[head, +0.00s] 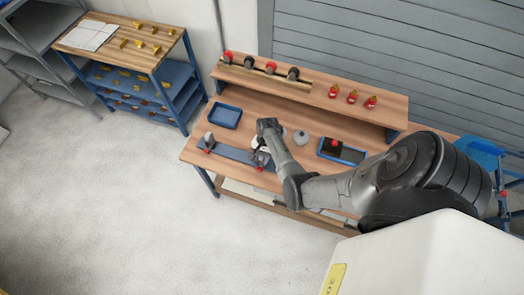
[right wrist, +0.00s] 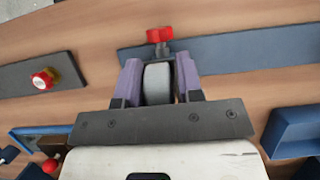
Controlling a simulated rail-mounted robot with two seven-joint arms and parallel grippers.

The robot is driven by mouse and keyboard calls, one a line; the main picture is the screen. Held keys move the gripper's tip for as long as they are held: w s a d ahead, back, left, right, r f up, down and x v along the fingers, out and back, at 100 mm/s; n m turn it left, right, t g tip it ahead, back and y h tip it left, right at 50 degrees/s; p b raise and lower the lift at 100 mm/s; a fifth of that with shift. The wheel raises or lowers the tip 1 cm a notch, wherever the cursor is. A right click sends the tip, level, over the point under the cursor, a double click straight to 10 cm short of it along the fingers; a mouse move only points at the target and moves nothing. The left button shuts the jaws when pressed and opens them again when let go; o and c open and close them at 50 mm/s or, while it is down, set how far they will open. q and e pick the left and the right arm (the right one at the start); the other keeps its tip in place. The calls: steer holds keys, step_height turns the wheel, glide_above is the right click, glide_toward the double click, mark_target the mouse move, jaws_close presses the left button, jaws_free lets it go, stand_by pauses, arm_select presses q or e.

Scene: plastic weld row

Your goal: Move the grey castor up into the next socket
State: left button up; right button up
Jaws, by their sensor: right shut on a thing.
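The grey castor (right wrist: 158,84) sits between the two purple-grey fingers of my right gripper (right wrist: 158,88), which is shut on it. A blue-grey strip (right wrist: 235,50) lies behind the castor, with a red knob (right wrist: 159,35) at its near end. In the head view my right gripper (head: 260,155) is over the right end of the strip (head: 232,152), by a red knob (head: 260,168). Another grey piece (head: 208,138) stands at the strip's left end, by a red knob. The socket is hidden, so I cannot tell whether the castor is seated. My left gripper is not in view.
A blue tray (head: 226,107) lies behind the strip. A raised shelf (head: 330,102) runs along the back. A dark strip with a red knob (right wrist: 45,78) shows in the wrist view.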

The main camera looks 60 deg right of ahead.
steer(key=shift+r+p, duration=0.1)
steer(key=shift+p, duration=0.2)
stand_by(0.4)
stand_by(0.7)
steer(key=shift+f, duration=0.45)
stand_by(0.3)
steer(key=o, duration=1.6)
steer(key=shift+c, duration=0.2)
